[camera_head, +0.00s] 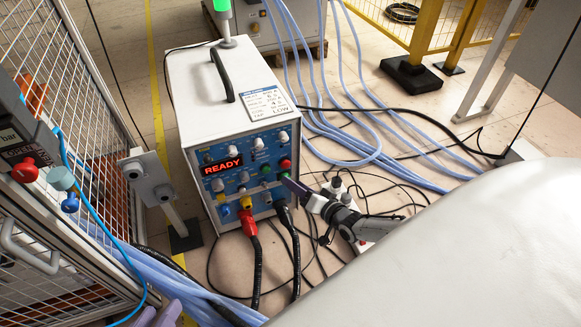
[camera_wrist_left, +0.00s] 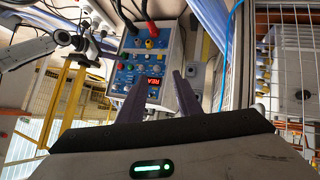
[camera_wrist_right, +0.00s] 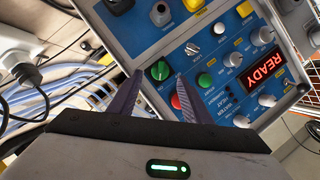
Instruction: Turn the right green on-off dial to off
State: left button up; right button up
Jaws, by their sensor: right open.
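The blue control panel (camera_head: 240,172) of the white induction heater (camera_head: 205,85) faces me, with a lit red READY display. The green on-off dial (camera_wrist_right: 159,70) is at the panel's edge in the right wrist view. My right gripper (camera_wrist_right: 160,76) is open, its purple fingers apart with the dial showing between their tips; contact cannot be told. In the head view the right gripper (camera_head: 293,186) is at the panel's right side and partly covers that area. My left gripper (camera_wrist_left: 159,78) is open and empty, away from the panel; its tips show at the bottom of the head view.
A green button (camera_wrist_right: 205,80) and a red button (camera_wrist_right: 175,101) are close to the right gripper's finger. Black cables and a red plug (camera_head: 248,225) hang below the panel. A wire cage (camera_head: 85,110) stands left; blue hoses (camera_head: 340,125) lie right.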

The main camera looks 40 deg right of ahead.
pick_arm(q)
jog(key=shift+d+r+t+h+b, duration=0.2)
jog(key=shift+d+r+h+b, duration=0.1)
jog(key=shift+r, duration=0.15)
jog(key=shift+d+r+t+h+b, duration=0.2)
jog(key=shift+r+b, duration=0.1)
jog(key=shift+r, duration=0.1)
pick_arm(e)
jog(key=x, duration=0.3)
jog(key=shift+c, duration=0.4)
jog(key=c, duration=0.9)
